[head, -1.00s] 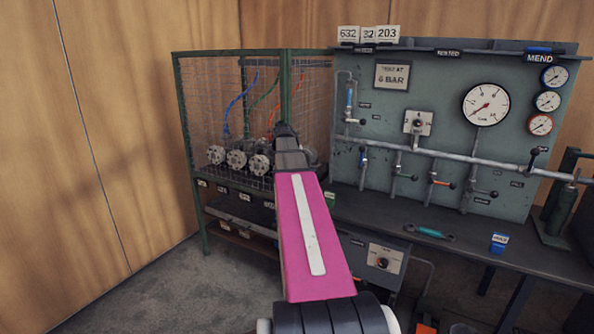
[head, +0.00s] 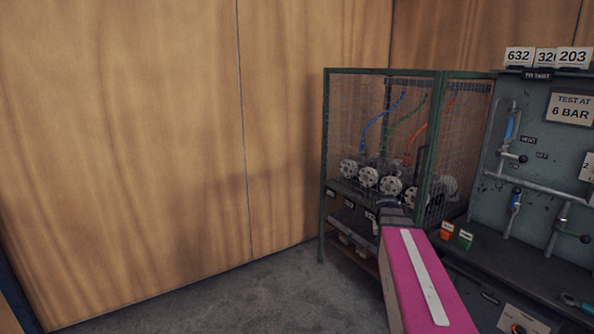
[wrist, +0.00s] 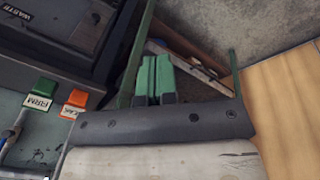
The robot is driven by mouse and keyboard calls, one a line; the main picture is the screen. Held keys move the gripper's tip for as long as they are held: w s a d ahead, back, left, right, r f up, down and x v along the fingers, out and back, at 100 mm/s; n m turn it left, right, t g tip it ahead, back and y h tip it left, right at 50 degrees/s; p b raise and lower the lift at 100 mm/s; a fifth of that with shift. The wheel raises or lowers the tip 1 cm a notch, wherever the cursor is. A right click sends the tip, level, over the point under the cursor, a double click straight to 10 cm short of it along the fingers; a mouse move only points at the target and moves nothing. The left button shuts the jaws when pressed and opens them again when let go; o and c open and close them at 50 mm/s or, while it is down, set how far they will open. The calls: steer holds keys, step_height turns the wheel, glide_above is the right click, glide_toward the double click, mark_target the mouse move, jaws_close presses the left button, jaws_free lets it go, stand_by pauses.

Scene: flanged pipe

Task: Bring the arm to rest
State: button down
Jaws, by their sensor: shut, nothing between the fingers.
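My gripper (wrist: 154,78) shows in the wrist view, its two green fingers side by side and shut with nothing between them. In the head view my pink arm reaches from the lower right up toward the cage, and its dark wrist end (head: 393,214) appears in front of the cage's lower right part. The fingers cannot be made out there. The green mesh cage (head: 323,150) stands at the right of centre, with several flanged pipe pieces (head: 367,177) inside.
The grey test panel (head: 493,190) stands right of the cage. An orange tag (head: 447,230) and a green tag (head: 465,239) sit at the bench's left end; the wrist view also shows the orange tag (wrist: 75,103) and green tag (wrist: 40,93). Floor (head: 230,300) left of the cage is clear.

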steer(key=s+a+f+n+g+y, duration=0.1)
steer(key=s+a+f+n+y, duration=0.1)
steer(key=s+a+f, duration=0.9)
steer(key=s+a, duration=0.1)
steer(key=a, duration=0.3)
steer(key=shift+s+f, duration=0.1)
